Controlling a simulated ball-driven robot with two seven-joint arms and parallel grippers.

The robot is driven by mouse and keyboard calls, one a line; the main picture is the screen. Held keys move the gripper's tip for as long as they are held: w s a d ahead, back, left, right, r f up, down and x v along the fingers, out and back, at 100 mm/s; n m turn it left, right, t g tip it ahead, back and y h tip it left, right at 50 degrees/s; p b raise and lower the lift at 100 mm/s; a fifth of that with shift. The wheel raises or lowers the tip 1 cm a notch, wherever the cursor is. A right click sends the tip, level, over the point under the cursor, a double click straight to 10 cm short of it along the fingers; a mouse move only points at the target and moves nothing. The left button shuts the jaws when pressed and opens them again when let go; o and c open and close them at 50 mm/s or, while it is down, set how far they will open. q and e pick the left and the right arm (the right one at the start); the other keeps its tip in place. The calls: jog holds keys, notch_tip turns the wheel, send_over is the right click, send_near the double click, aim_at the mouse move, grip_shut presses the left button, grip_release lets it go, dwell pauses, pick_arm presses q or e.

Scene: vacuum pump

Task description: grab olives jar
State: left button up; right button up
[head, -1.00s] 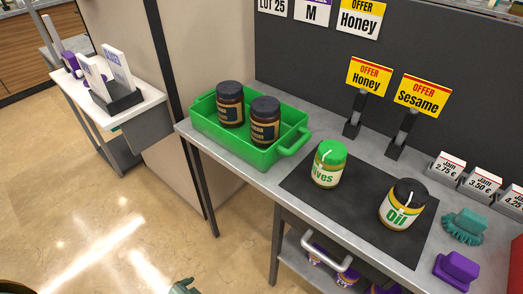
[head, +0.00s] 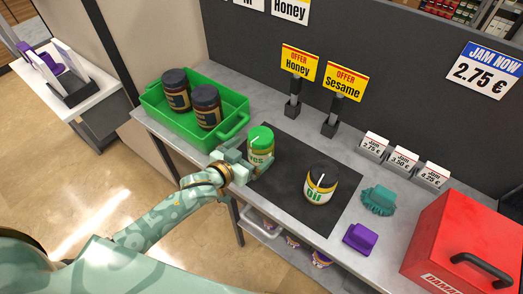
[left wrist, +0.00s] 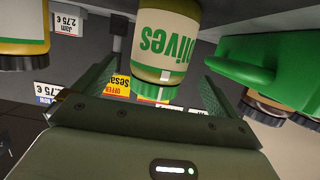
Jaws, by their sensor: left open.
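My left gripper (head: 240,165) is open at the front left side of the jar. In the left wrist view the olives jar (left wrist: 167,45) appears upside down, ahead of and between the two spread fingers of my left gripper (left wrist: 155,85). I cannot tell whether the fingers touch it. My right gripper is not in view.
A green crate (head: 165,117) with two dark jars is at the left. Sign stands (head: 330,127) stand behind.

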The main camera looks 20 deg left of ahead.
pick_arm(q)
jog(key=shift+w+d+f, duration=0.1)
jog(key=shift+w, duration=0.15)
jog(key=shift+w+d+f, duration=0.1)
jog(key=shift+w+f, duration=0.1)
jog(key=shift+w, duration=0.1)
jog(key=b+x, duration=0.1)
jog(key=x, duration=0.3)
jog(key=shift+w+d+f+b, duration=0.1)
jog(key=shift+f+b, duration=0.15)
jog(key=shift+b, duration=0.05)
jog(key=shift+r, duration=0.1)
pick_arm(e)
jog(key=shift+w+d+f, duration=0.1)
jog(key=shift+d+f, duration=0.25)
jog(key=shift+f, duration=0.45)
pick_arm(q)
jog(key=c, duration=1.4)
jog(key=shift+r, duration=0.1)
